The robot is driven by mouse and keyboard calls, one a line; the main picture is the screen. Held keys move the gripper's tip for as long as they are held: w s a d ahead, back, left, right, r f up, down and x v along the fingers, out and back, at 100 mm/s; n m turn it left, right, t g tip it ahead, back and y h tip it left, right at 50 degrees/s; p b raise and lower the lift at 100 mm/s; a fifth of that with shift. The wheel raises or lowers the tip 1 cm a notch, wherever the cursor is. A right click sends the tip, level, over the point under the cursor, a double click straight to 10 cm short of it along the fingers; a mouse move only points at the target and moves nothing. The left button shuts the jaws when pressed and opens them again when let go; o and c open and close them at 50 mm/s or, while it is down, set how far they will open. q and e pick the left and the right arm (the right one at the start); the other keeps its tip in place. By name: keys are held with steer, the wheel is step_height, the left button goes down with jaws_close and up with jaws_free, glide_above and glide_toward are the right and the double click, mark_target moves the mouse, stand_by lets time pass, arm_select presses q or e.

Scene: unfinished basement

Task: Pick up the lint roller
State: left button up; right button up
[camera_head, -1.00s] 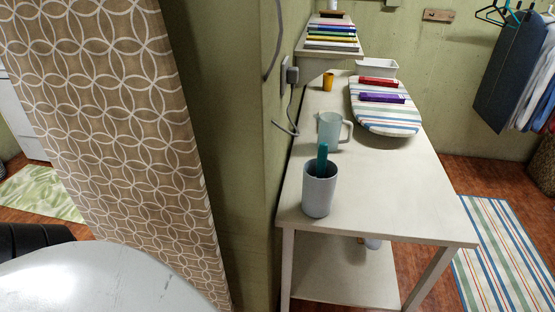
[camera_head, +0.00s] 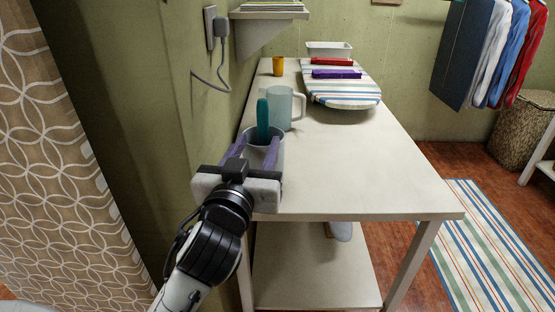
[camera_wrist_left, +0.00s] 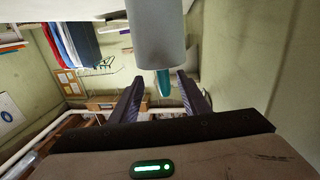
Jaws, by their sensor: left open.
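A teal handle, seemingly the lint roller (camera_head: 262,118), sticks up out of a grey cup (camera_head: 277,160) near the front left corner of the white table. The cup hides its lower part. My left gripper (camera_head: 259,140) is open, its two purple fingers pointing away toward the cup and partly covering it. In the left wrist view, which is upside down, the teal handle (camera_wrist_left: 163,82) shows between the left gripper's fingers (camera_wrist_left: 158,80), and the grey cup (camera_wrist_left: 158,35) is above it. I cannot tell whether the fingers touch anything. My right gripper is not in view.
A translucent mug (camera_head: 279,106) stands just behind the cup. The wall is close on the left.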

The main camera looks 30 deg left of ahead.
mark_target(266, 129)
arm_select(q)
steer(key=x, duration=0.5)
steer(key=shift+w+r+p, duration=0.1)
steer(key=shift+w+p, duration=0.1)
steer(key=shift+p, duration=0.2)
steer(key=shift+r+x, duration=0.15)
steer(key=shift+x, duration=1.2)
steer(key=shift+r+x, duration=0.15)
steer(key=shift+x, duration=1.25)
steer(key=shift+d, duration=0.1)
jaws_close()
